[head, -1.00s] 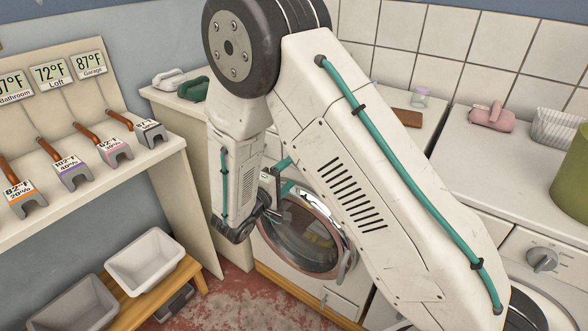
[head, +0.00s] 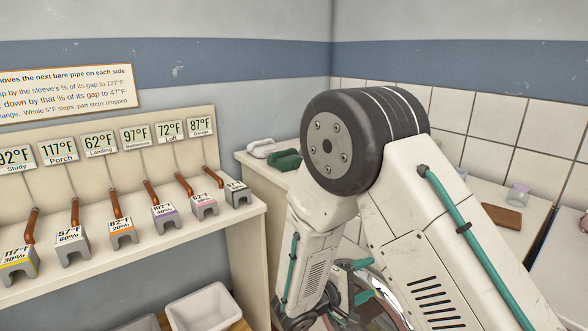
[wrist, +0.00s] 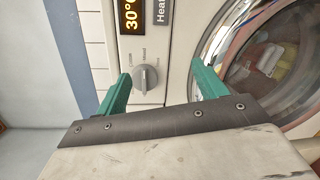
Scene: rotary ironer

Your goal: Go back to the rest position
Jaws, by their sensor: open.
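My gripper (wrist: 160,90) shows in the wrist view with its two teal fingers spread apart and nothing between them. Beyond the fingers is the front of a white machine with a grey knob (wrist: 146,78), an orange display reading 30° (wrist: 130,16) and a round chrome-rimmed door (wrist: 212,52). I cannot tell how far the fingers are from the panel. In the head view my arm is folded, with its elbow high, and the gripper is low in front of the round door (head: 388,296), partly hidden by my arm.
On the left a shelf (head: 255,207) holds several grey sleeves with copper pipes under temperature cards. A white bin (head: 205,308) stands below it. A green iron-like object (head: 285,160) and a brown block (head: 502,216) lie on the counter at the back.

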